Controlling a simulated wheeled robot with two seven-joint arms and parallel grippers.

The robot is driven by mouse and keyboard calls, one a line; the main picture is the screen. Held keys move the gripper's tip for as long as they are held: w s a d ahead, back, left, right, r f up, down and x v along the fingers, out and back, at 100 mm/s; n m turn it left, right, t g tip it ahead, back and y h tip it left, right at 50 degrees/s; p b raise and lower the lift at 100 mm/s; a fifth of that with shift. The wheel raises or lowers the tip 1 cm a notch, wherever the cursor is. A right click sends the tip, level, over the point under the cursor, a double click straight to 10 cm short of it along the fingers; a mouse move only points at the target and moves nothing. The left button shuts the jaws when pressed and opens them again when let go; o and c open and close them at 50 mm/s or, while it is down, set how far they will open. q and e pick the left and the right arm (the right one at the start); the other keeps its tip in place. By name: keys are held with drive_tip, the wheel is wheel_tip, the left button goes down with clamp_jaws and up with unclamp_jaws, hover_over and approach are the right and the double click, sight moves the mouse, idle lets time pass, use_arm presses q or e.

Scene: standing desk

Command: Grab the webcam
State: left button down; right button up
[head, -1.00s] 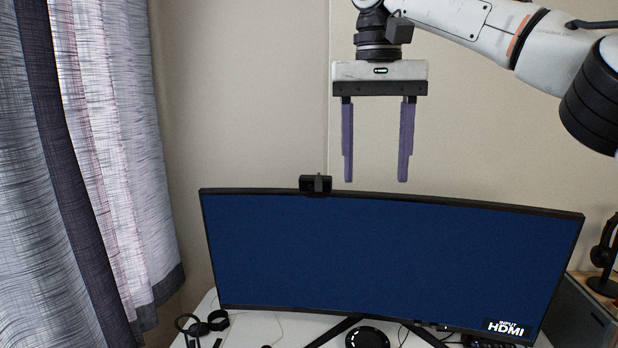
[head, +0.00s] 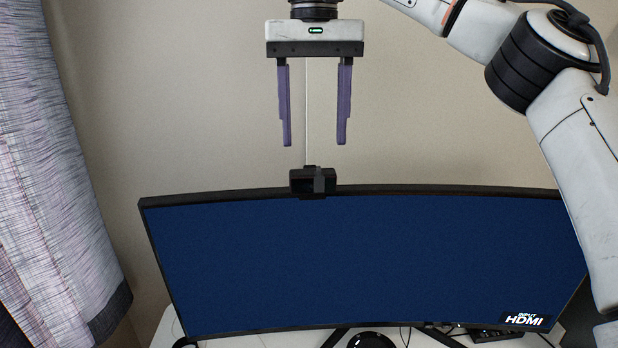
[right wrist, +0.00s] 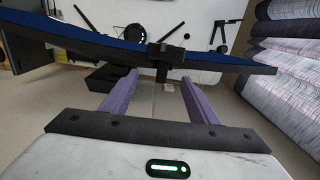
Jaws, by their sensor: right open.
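The webcam (head: 313,181) is a small black box on the top edge of the monitor (head: 370,265), left of its middle. It also shows in the right wrist view (right wrist: 164,60), on the monitor's edge beyond the fingertips. My right gripper (head: 315,143) points down above the webcam, with its two purple fingers apart and nothing between them. In the head view the webcam lies below the gap between the fingers, with a strip of wall showing between. My left gripper is not in view.
A grey curtain (head: 60,170) hangs at the left. The wall (head: 210,110) is behind the monitor. The white desk (head: 165,330) shows below it, with a round black object (head: 371,341) near the stand. The space around the fingers looks clear.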

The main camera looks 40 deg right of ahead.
sight(306, 196)
drive_tip(key=shift+w+f, duration=0.15)
drive_tip(key=shift+f, duration=0.55)
drive_tip(key=shift+w+a+f, duration=0.1)
drive_tip(key=shift+a+f, duration=0.05)
drive_tip(key=shift+f, duration=2.45)
clamp_jaws()
